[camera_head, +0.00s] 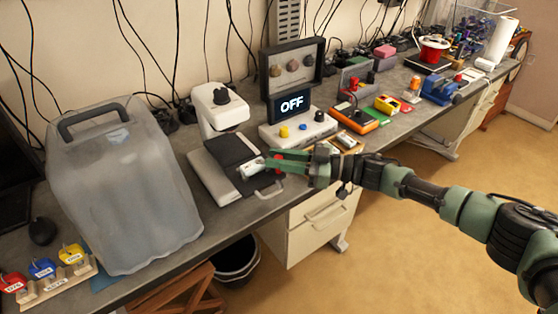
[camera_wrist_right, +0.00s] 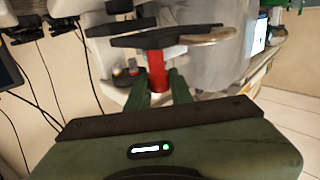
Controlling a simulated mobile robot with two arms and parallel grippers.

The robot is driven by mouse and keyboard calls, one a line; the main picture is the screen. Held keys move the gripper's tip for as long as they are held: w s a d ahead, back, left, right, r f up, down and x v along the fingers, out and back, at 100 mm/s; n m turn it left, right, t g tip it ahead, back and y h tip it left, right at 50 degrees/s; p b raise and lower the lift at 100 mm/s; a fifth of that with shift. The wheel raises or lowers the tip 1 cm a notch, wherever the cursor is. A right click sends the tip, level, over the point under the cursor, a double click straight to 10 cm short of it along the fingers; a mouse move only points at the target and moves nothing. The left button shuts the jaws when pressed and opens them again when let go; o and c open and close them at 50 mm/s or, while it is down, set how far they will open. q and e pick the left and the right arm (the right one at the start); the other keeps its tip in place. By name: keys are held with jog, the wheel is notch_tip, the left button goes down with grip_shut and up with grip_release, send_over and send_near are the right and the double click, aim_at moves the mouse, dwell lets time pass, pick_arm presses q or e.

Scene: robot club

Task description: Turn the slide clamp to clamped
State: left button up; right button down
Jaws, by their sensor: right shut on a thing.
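My right gripper (camera_head: 276,162) reaches in from the right, over the front edge of a flat grey-and-black device (camera_head: 215,180) on the bench. Its green fingers are shut on a red handle (camera_head: 279,157), which is mostly hidden by them in the head view. In the right wrist view the red handle (camera_wrist_right: 157,68) stands between the two fingertips (camera_wrist_right: 158,86), below a dark plate (camera_wrist_right: 165,37). I take this handle to be the slide clamp; its setting cannot be read. A white cylindrical part (camera_head: 250,168) lies beside the fingertips. My left gripper is not in view.
A control box (camera_head: 297,130) has a screen reading OFF (camera_head: 292,104). Orange and yellow devices (camera_head: 387,104) lie further right.

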jog(key=c, duration=1.3)
grip_release()
jog(key=shift+o, duration=0.2)
jog(key=b+v, duration=0.2)
jog(key=v, duration=0.5)
jog(key=shift+d, duration=0.4)
